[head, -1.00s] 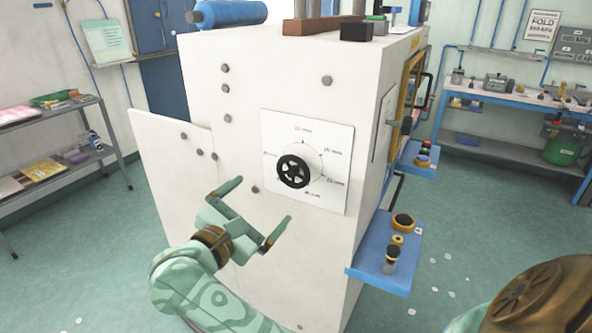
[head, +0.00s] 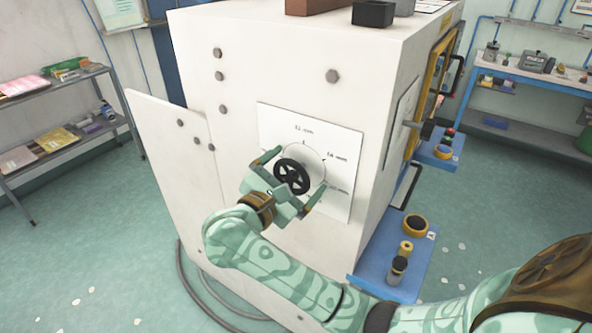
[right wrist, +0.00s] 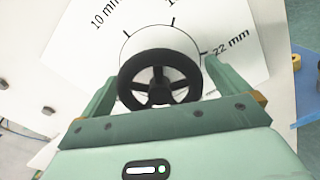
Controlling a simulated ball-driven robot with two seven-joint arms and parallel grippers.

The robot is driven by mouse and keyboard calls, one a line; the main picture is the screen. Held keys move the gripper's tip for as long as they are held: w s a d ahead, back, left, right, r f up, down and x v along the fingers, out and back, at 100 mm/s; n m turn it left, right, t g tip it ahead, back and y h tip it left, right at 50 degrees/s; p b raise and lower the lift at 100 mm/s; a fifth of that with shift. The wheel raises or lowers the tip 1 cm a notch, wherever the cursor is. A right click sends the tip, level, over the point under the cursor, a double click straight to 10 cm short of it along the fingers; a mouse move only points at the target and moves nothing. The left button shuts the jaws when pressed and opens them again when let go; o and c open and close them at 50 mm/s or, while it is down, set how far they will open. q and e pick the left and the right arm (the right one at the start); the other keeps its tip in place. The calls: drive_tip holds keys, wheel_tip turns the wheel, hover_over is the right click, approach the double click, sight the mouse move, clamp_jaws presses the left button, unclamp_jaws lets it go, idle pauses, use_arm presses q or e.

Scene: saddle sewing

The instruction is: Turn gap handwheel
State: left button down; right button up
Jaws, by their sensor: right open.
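The black gap handwheel (head: 292,177) with open spokes sits on a white dial plate (head: 275,120) marked in mm, on the side of the white machine. My right gripper (head: 296,171) is open at the handwheel, one finger up and left of it and one down and right. In the right wrist view, the handwheel (right wrist: 160,53) stands between the two open fingers of my right gripper (right wrist: 160,72), with a small gap seen on each side. Marks of 10 mm and 22 mm show there. My left gripper is not in view.
A blue side shelf (head: 385,270) with yellow-ringed and black parts juts out at the machine's right. A cable (head: 182,285) lies on the floor at the machine's left. A grey rack (head: 60,135) stands at the far left, a blue workbench (head: 545,72) at the back right.

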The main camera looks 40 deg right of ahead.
drive_tip(key=c, duration=1)
drive_tip(key=shift+n, duration=0.3)
drive_tip(key=shift+n+p, duration=0.35)
drive_tip(key=shift+n, duration=0.55)
drive_tip(key=n+p, duration=0.1)
drive_tip(key=n, duration=0.1)
drive_tip(key=shift+r+n, duration=0.15)
drive_tip(key=shift+n, duration=0.15)
drive_tip(key=n+p, duration=0.3)
drive_tip(key=n, duration=0.2)
drive_tip(key=shift+n, duration=0.3)
drive_tip(key=shift+p, duration=0.3)
drive_tip(key=o, duration=1)
